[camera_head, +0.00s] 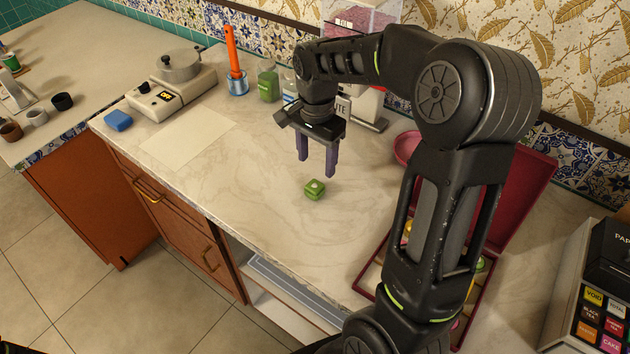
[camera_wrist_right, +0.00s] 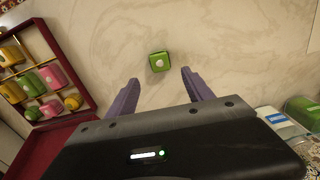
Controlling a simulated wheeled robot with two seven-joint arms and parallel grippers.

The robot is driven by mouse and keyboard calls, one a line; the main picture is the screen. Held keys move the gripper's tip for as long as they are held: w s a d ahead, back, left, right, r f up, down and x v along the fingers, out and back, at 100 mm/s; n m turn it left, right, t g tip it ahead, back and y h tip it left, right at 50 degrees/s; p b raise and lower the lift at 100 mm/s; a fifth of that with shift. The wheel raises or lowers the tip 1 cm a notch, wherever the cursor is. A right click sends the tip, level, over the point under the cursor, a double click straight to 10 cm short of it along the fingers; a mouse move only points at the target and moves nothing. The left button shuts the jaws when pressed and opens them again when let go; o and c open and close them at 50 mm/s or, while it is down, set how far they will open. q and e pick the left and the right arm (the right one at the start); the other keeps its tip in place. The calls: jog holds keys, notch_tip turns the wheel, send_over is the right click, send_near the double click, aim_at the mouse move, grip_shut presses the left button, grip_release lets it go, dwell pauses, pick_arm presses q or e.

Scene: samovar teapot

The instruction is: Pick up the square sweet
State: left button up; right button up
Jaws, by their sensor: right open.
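The square sweet (camera_head: 314,189) is a small green block with a pale dot on top, lying alone on the marble counter. In the right wrist view the square sweet (camera_wrist_right: 159,62) sits just beyond and between the two fingertips. My right gripper (camera_head: 317,170) points down above the counter, close to the sweet and a little behind it in the head view. Its purple fingers (camera_wrist_right: 157,82) are apart with nothing between them. My left gripper is not in view.
An open red box (camera_wrist_right: 85,75) holds several coloured sweets, and my right arm partly hides it in the head view. A pink bowl (camera_head: 406,148), an orange-handled utensil (camera_head: 232,52), a scale with a pot (camera_head: 181,66) and a blue sponge (camera_head: 118,120) stand around. Counter near the sweet is clear.

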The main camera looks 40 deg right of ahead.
aim_at(316, 185)
jog(key=shift+f, duration=1.35)
jog(key=shift+f, duration=0.1)
jog(key=shift+f+p, duration=0.3)
jog(key=shift+p, duration=0.1)
notch_tip(316, 185, down, 4)
jog(key=shift+a+f+p, duration=0.1)
jog(key=shift+f+p, duration=0.15)
jog(key=shift+p, duration=0.3)
jog(key=shift+c, duration=0.4)
grip_shut()
